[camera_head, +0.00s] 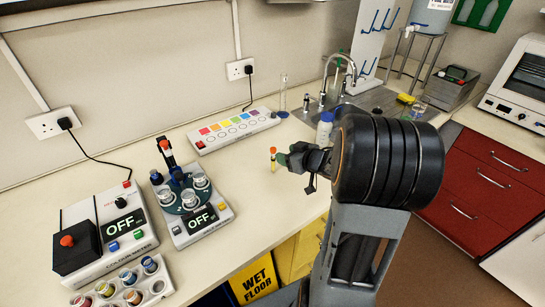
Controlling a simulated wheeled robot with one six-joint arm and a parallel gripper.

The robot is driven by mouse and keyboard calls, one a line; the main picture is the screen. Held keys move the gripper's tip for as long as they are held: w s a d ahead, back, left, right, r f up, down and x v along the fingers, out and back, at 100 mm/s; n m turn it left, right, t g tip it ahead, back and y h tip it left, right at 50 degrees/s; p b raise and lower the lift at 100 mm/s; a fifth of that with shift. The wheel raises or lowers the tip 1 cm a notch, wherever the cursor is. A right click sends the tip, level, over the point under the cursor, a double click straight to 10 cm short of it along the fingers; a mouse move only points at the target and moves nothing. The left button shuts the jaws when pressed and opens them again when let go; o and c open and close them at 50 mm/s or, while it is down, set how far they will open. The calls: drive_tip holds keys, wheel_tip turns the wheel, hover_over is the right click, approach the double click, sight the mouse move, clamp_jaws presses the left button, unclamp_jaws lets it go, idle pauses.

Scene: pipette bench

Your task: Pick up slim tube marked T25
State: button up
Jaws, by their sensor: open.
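A slim tube (273,159) with an orange-red top and a yellowish lower part stands upright on the bench, left of the sink. Its marking is too small to read, so I cannot tell whether it says T25. My gripper (291,161) is open, just to the right of the tube and close to it. I cannot tell whether a finger touches the tube. My arm's thick dark link hides the bench behind and to the right of the gripper.
Left of the tube stand a device (188,201) reading OFF and a colorimeter (107,229) reading OFF. A strip with coloured squares (234,129) and a tall glass cylinder (283,95) stand behind. Bench front-left of the tube is clear.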

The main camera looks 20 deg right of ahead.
sight(275, 150)
drive_tip(key=shift+x, duration=4.75)
clamp_jaws()
drive_tip(key=shift+r, duration=0.15)
